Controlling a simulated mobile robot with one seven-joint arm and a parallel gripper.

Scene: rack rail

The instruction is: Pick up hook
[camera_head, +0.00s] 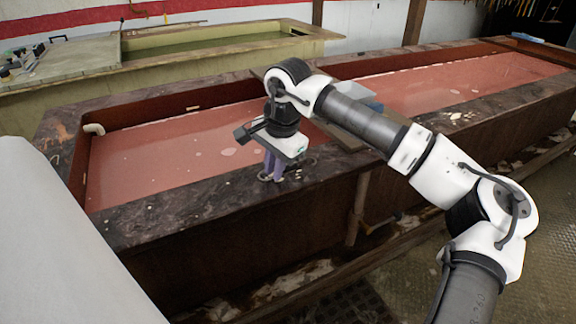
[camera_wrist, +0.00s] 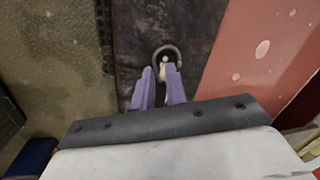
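The hook (camera_wrist: 167,48) is a dark, curved piece on the dark stone-like rim of the tank. In the wrist view its rounded bend shows just beyond my fingertips. A small pale piece (camera_wrist: 164,60) shows inside the bend. My gripper (camera_wrist: 160,72) has two purple fingers, one on each side of a dark part that runs back from the bend. The fingers are a little apart, but I cannot tell whether they touch it. In the head view my gripper (camera_head: 271,176) points down at the near rim; the hook is hard to make out there.
The long tank's rim (camera_head: 180,205) surrounds reddish liquid (camera_head: 160,155). A second tank (camera_head: 215,42) with greenish liquid stands behind. A board (camera_head: 345,125) lies across the red tank, behind my arm. Patterned floor (camera_head: 420,265) is open at the right.

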